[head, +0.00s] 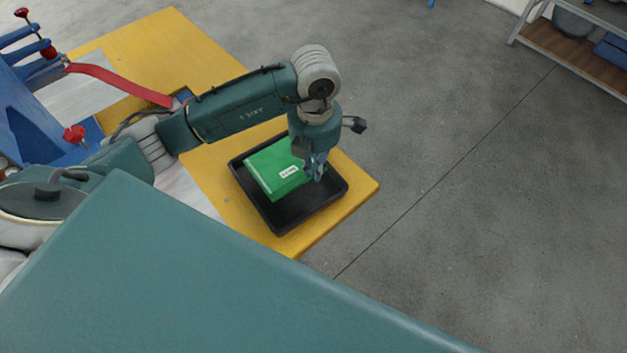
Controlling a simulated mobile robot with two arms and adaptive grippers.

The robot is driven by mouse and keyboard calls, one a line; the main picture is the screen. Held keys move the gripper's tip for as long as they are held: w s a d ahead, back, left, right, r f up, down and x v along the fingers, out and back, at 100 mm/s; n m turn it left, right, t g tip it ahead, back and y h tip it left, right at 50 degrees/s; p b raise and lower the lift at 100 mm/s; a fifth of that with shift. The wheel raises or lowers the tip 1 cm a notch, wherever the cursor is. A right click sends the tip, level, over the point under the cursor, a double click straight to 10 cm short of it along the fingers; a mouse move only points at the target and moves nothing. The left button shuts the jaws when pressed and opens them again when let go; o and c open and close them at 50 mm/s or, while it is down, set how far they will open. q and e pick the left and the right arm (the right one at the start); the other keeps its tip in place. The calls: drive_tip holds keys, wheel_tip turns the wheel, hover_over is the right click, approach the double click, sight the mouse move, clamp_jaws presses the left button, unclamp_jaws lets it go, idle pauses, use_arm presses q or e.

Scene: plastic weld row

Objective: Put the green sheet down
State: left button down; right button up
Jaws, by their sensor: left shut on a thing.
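The green sheet (272,172) shows as a flat green piece with a small white label, within the outline of a black tray (279,220). My left gripper (315,172) points down at the right edge of the green sheet and is shut on it. The fingertips are partly hidden against the dark tray. I cannot tell whether the sheet rests on the tray floor or is just above it. My right gripper is not in view.
The tray stands near the front right corner of a yellow table (358,187). A blue fixture (38,125) with red knobs and a red lever (118,84) stands at left. Bare grey floor lies to the right, with a shelf (575,58) at top right.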

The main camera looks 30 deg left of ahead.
sight(314, 193)
use_arm(q)
wheel_tip(314, 193, down, 8)
drive_tip(key=shift+r+p, duration=0.25)
drive_tip(key=shift+p, duration=0.15)
drive_tip(key=shift+f, duration=0.1)
drive_tip(key=c, duration=1.9)
unclamp_jaws()
drive_tip(key=shift+r, duration=0.25)
drive_tip(key=shift+w+r, duration=0.1)
drive_tip(key=shift+r, duration=0.25)
wheel_tip(314, 193, up, 11)
drive_tip(key=shift+r+b, duration=0.1)
drive_tip(key=shift+b, duration=0.65)
